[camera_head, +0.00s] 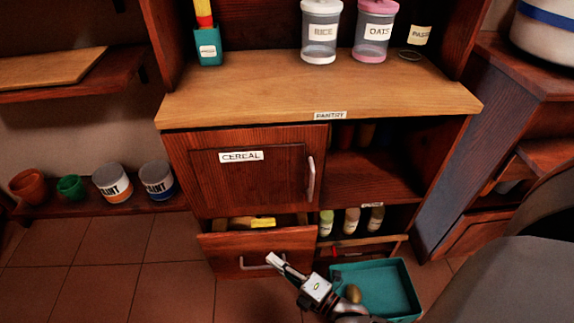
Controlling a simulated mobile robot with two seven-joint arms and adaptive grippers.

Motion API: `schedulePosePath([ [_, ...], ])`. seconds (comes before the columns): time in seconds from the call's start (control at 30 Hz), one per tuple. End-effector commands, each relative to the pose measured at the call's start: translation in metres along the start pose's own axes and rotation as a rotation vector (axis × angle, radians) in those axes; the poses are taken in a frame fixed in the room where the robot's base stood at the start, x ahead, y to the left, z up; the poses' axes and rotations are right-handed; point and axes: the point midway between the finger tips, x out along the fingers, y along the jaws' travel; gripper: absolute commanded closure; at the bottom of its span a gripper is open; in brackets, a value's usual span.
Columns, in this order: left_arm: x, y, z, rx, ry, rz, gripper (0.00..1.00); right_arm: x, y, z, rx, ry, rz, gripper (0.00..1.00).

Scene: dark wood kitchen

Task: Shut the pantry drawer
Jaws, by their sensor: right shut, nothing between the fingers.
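The pantry drawer (225,243) is at the lower left of the cabinet, below the closed door labelled CEREAL (245,185). It is pulled partly out, and its open top shows some contents and a yellow label (263,222). The drawer's pale handle (246,266) is on its front. My right gripper (275,259) is shut and empty, in front of the drawer front at the handle's right part. It hides part of the handle, and I cannot tell whether it touches the drawer. My left gripper is not in view.
A teal bin (393,287) stands on the floor right of my right gripper. Open shelves to the right of the drawer hold several small jars (351,221). Paint cans (112,183) and pots line a low shelf at left. The tiled floor (110,270) left of the drawer is clear.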

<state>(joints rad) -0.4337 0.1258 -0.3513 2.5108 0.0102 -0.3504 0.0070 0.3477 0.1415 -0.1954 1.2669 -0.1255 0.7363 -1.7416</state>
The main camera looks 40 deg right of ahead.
Motion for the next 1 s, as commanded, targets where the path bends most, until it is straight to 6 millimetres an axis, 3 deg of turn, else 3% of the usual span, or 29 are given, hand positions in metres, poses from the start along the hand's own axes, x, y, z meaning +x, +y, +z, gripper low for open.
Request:
schedulePosePath([
  [0.1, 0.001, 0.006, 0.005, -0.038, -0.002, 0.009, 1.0, 0.021, -0.003, -0.001, 0.001, 0.001, -0.003, 1.0],
  [0.3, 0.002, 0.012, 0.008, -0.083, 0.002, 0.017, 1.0, 0.038, -0.003, 0.021, -0.001, 0.001, -0.004, 1.0],
  [0.83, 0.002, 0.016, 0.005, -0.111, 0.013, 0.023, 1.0, 0.047, -0.001, 0.029, 0.0, 0.0, -0.001, 1.0],
  [1.0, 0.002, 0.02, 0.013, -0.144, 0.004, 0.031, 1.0, 0.063, -0.004, 0.046, -0.003, 0.0, -0.004, 1.0],
])
